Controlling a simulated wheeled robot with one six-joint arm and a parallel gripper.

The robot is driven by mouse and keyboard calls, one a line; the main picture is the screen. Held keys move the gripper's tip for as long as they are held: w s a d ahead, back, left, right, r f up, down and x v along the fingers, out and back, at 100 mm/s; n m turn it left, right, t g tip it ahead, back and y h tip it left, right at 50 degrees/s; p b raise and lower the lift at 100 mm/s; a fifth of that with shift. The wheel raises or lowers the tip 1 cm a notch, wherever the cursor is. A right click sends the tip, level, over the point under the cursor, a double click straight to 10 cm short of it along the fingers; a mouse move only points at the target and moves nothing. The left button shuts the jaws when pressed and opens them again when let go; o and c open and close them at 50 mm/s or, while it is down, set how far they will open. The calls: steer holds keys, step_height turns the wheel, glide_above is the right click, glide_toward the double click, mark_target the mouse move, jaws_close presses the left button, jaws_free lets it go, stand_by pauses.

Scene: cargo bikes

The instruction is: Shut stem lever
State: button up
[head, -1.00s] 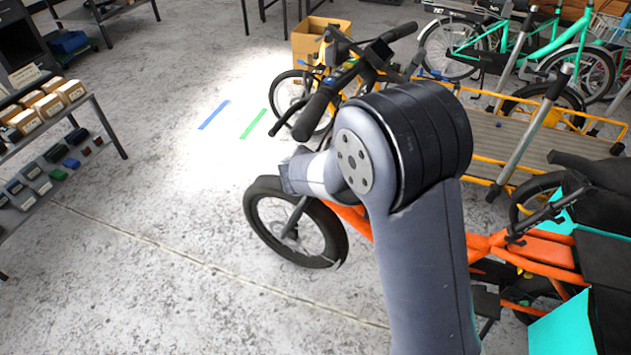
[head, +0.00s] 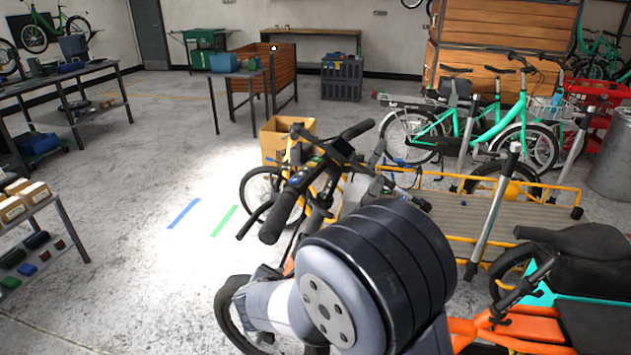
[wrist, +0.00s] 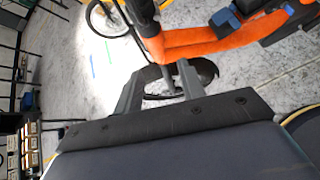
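The orange cargo bike (head: 510,330) stands in front of me, and its black handlebar (head: 285,205) shows above my arm in the head view. In the wrist view its orange frame (wrist: 210,38) crosses the upper right and joins a dark steering column (wrist: 146,20) at top centre. I cannot make out the stem lever in either view. My gripper (wrist: 158,85) shows in the wrist view with its two fingers apart and nothing seen held. It is below the frame in that picture, with part of the front wheel behind the fingers. My arm hides the gripper in the head view.
A yellow flatbed cargo bike (head: 500,220) stands beyond the orange bike, with green bikes (head: 480,120) behind it. A cardboard box (head: 283,140) stands at centre. A shelf of small boxes (head: 25,205) is at the left edge. Floor between shelf and bike is clear.

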steer(key=w+d+f+p, duration=0.1)
steer(key=w+p, duration=0.1)
steer(key=w, duration=1.2)
steer(key=shift+w+d+f+p, duration=0.15)
steer(key=shift+d+f+p, duration=0.15)
steer(key=shift+f+p, duration=0.1)
